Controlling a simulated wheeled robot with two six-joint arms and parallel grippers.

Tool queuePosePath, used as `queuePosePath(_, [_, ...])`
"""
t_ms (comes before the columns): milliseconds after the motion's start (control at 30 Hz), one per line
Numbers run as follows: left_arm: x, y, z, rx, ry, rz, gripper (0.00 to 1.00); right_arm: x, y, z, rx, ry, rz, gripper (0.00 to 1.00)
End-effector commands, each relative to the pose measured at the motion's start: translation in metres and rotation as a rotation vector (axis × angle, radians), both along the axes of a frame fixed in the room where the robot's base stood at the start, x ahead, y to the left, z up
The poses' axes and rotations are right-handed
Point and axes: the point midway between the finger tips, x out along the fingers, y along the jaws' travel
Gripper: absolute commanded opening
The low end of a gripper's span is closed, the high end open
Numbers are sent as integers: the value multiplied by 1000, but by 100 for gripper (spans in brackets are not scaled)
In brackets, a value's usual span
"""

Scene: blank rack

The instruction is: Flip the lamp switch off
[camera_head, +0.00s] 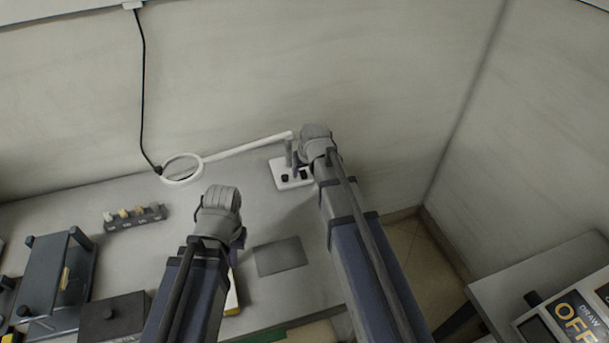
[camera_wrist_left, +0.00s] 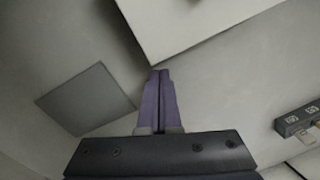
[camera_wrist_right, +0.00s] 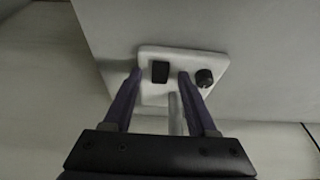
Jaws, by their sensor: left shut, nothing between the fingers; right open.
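The lamp has a white ring head (camera_head: 182,169) on a long white arm, joined to a white base (camera_head: 303,181) near the wall. The base also shows in the right wrist view (camera_wrist_right: 187,57), with a black rocker switch (camera_wrist_right: 159,71) and a round black knob (camera_wrist_right: 204,77). My right gripper (camera_wrist_right: 160,76) is open and empty, its fingertips on either side of the switch in that view. Whether it touches the base is unclear. In the head view, my right wrist (camera_head: 316,142) partly covers the base. My left gripper (camera_wrist_left: 160,72) is shut and empty above the table.
A grey square plate (camera_head: 280,256) lies flat right of my left wrist. A small rack (camera_head: 135,217) with several pegs stands left. A dark stand (camera_head: 60,270) and dark box (camera_head: 112,317) are front left. A panel marked OFF (camera_head: 577,317) is at right.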

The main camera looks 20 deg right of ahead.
Motion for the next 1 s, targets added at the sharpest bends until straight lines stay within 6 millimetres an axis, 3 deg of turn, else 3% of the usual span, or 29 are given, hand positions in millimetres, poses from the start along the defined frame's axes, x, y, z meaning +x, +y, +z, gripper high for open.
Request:
queuePosePath(167, [0, 0, 1, 0, 0, 0, 0, 0, 0, 1, 0, 0, 0, 57])
queuePosePath(667, [0, 0, 1, 0, 0, 0, 0, 0, 0, 1, 0, 0, 0, 1])
queuePosePath(1000, [0, 0, 2, 0, 0, 0, 0, 1, 0, 1, 0, 5, 0, 0])
